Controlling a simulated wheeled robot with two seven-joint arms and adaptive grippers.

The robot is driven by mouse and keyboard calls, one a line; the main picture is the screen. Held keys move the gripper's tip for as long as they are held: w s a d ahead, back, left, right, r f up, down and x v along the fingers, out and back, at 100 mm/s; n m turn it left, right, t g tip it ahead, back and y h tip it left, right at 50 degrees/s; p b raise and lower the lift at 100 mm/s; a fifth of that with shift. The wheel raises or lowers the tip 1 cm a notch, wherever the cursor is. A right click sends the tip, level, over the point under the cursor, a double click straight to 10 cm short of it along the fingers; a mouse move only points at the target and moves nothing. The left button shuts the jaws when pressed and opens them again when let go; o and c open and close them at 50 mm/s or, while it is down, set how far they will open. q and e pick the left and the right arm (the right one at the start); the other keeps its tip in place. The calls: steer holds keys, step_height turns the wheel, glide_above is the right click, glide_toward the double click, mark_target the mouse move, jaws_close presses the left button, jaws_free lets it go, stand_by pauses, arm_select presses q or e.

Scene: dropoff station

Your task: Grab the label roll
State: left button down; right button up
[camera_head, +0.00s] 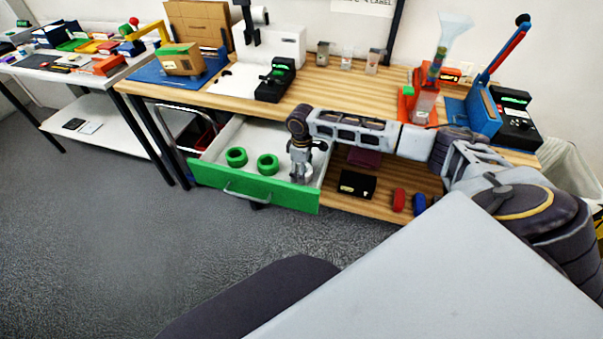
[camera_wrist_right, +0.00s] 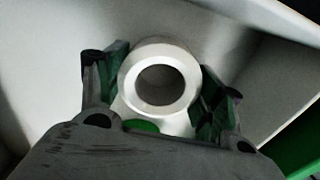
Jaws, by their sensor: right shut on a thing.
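A white label roll (camera_wrist_right: 160,52) with a round hole in its middle sits between the two fingers of my right gripper (camera_head: 300,176) in the right wrist view. The fingers press on it from both sides. In the head view, this gripper points down into the right end of the open green-fronted drawer (camera_head: 262,192), and its hand largely hides the roll. Two green rolls (camera_head: 236,157) (camera_head: 268,164) lie in the drawer to the left of the gripper. A small green patch shows just below the white roll in the wrist view. My left gripper is not in view.
The wooden tabletop (camera_head: 330,85) lies above the drawer, with a black device (camera_head: 276,80) near its front edge. A lower shelf right of the drawer holds a black box (camera_head: 357,185) and a red item (camera_head: 399,199). The floor in front is clear.

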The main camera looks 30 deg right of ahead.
steer(key=shift+r, duration=0.1)
steer(key=shift+c, duration=0.2)
steer(key=shift+r, duration=0.5)
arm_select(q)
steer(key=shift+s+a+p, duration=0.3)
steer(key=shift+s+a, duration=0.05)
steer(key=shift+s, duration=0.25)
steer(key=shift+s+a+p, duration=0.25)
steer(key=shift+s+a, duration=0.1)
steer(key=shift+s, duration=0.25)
arm_select(e)
step_height(320, 180, up, 9)
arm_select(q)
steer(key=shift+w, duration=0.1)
arm_select(e)
steer(key=shift+f, duration=0.1)
